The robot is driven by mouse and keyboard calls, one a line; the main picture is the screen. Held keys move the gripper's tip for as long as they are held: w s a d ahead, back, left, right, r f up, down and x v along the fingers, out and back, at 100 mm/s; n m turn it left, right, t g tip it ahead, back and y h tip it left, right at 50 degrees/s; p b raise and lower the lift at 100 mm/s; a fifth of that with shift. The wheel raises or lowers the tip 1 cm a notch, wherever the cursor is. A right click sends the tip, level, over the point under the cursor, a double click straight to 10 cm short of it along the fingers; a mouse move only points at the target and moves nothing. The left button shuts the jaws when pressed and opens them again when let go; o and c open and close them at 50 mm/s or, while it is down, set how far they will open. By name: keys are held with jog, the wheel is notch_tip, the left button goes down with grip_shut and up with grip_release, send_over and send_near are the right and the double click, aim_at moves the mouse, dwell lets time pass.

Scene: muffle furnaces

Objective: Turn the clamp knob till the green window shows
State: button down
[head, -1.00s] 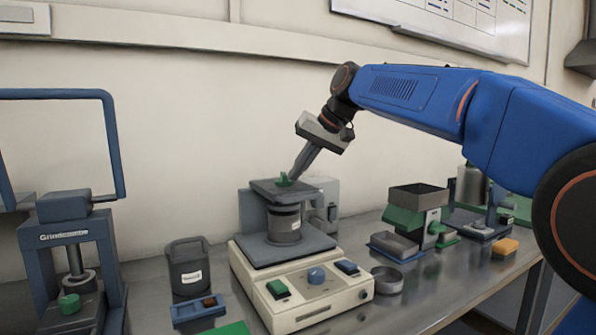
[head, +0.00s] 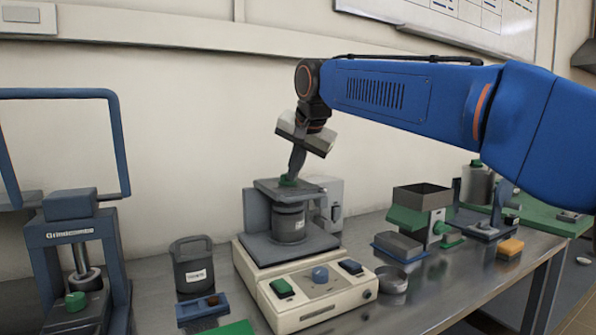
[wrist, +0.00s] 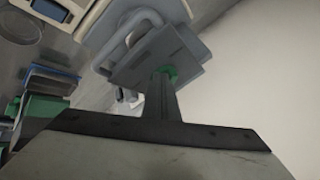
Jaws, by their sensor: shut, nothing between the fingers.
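The clamp knob is a green knob (head: 288,181) on top of the grey clamp plate of a shaker-like machine (head: 252,247). No green window can be made out in either view.
The machine's front panel has a green button (head: 281,287), a blue dial (head: 320,274) and a dark button (head: 350,267). A grey lidded can (head: 192,268) and a blue tray (head: 201,309) stand at left. A sieve box (head: 420,197) and round dish (head: 391,280) stand at right.

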aim_at(283, 177)
jog(key=a+m+h, duration=0.1)
jog(key=m, duration=0.1)
jog(key=a+m+h, duration=0.1)
jog(key=m+h, duration=0.1)
jog(key=m, duration=0.1)
jog(key=shift+s, duration=0.1)
jog(key=shift+a, duration=0.55)
